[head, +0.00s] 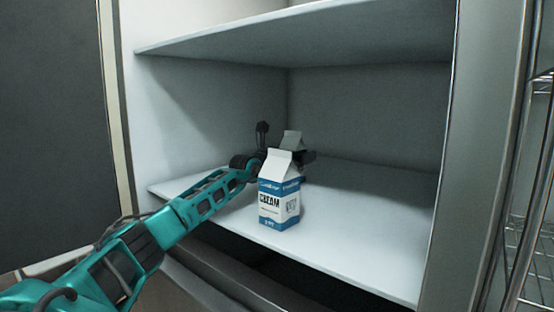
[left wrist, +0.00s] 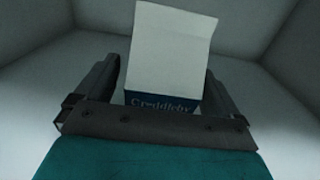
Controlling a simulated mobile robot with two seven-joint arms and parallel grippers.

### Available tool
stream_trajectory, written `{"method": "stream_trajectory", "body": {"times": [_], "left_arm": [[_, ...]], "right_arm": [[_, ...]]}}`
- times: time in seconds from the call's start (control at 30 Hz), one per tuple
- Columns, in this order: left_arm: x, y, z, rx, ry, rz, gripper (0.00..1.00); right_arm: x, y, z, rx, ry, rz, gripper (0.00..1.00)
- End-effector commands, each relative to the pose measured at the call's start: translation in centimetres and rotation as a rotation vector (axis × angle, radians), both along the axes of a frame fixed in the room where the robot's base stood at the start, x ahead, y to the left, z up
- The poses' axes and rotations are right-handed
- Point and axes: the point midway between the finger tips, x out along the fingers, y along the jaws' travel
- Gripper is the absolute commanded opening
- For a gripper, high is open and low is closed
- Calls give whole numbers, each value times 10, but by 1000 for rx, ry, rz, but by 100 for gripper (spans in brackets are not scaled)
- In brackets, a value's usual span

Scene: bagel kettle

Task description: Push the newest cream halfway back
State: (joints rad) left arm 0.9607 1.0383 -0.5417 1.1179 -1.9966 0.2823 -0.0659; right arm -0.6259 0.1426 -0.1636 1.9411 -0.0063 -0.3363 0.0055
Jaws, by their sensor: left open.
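A white and blue cream carton (head: 279,205) stands upright near the front of the fridge shelf (head: 355,225) in the head view. A second carton (head: 293,138) stands behind it, and only its grey-white top shows. My left gripper (head: 289,157) reaches in behind the front carton, which partly hides it. In the left wrist view my gripper (left wrist: 160,92) is open, with a carton (left wrist: 172,50) between its fingers. This appears to be the rear carton. Whether the fingers touch it I cannot tell. My right gripper is not in view.
An upper shelf (head: 310,35) hangs above the cartons. The fridge's side walls bound the space, with a wire rack (head: 535,200) outside at the right. The shelf is clear to the right of the cartons.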

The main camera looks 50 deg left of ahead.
Motion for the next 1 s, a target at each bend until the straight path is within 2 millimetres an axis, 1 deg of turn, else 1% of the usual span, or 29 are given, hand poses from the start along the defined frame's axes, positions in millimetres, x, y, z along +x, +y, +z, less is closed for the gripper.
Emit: {"method": "stream_trajectory", "body": {"times": [0.1,0.17,0.3,0.43,0.6,0.7,0.8,1.0], "left_arm": [[-16,-2,1,9,2,-1,96],[-24,-3,-3,6,2,0,96],[-42,-6,-2,7,0,-1,96],[-59,-7,-3,5,0,0,96],[-80,-9,-4,5,-1,2,96],[-91,-12,-3,7,-1,0,96],[-100,-11,-4,3,-2,3,96],[-112,-13,-1,2,-3,2,96]], "right_arm": [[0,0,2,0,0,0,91],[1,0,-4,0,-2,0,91],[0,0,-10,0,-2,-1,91],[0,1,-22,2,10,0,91],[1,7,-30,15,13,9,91],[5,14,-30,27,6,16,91],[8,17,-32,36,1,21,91],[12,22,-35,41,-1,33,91]]}}
